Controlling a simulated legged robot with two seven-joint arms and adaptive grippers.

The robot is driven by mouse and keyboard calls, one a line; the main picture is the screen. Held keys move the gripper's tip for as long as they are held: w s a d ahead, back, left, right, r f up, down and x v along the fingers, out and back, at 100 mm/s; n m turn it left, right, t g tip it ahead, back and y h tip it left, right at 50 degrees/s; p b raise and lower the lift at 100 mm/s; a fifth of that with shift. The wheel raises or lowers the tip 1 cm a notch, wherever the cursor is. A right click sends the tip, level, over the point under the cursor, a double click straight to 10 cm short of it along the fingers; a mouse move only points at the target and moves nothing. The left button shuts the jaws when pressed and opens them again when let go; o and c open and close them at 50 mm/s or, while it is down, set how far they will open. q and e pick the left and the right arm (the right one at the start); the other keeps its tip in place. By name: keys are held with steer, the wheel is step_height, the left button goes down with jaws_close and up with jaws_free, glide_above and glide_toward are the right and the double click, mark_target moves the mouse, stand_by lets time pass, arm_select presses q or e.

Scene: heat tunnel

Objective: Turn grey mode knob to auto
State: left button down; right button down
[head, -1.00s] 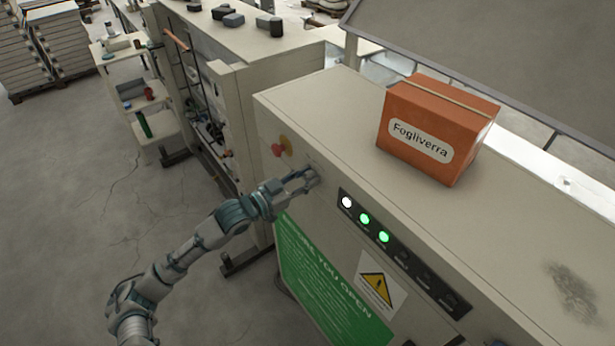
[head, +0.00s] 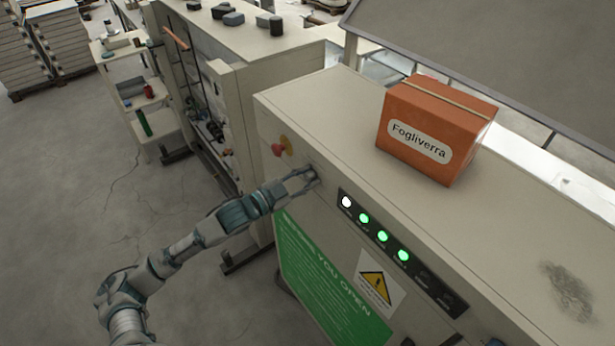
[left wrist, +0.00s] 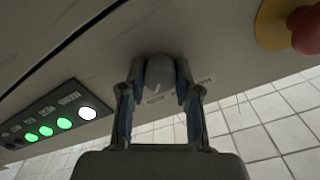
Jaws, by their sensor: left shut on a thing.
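The grey mode knob (left wrist: 160,73) is on the front panel of the beige machine (head: 330,130). In the left wrist view it sits between the two fingers of my left gripper (left wrist: 159,88), which is shut on it. Small labels beside the knob are too blurred to read. In the head view my left gripper (head: 306,177) reaches the panel and mostly hides the knob. My right gripper is not in view.
An indicator strip (head: 430,283) right of the knob shows one white and several green lights. A red emergency button (head: 278,149) is to the left. An orange Fogliverra box (head: 437,130) stands on top. A warning sign (head: 376,284) and green sign (head: 325,290) are below.

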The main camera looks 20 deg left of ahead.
arm_select(q)
steer(key=shift+f, duration=0.1)
steer(key=c, duration=0.9)
jaws_free()
steer(key=shift+s, duration=0.1)
steer(key=shift+o, duration=0.4)
steer(key=shift+s+a, duration=0.1)
steer(key=shift+a, duration=0.15)
steer(key=shift+s+a, duration=0.1)
steer(key=shift+a, duration=0.1)
steer(key=v, duration=1.1)
steer(key=shift+s+a, duration=0.2)
steer(key=shift+s, duration=0.05)
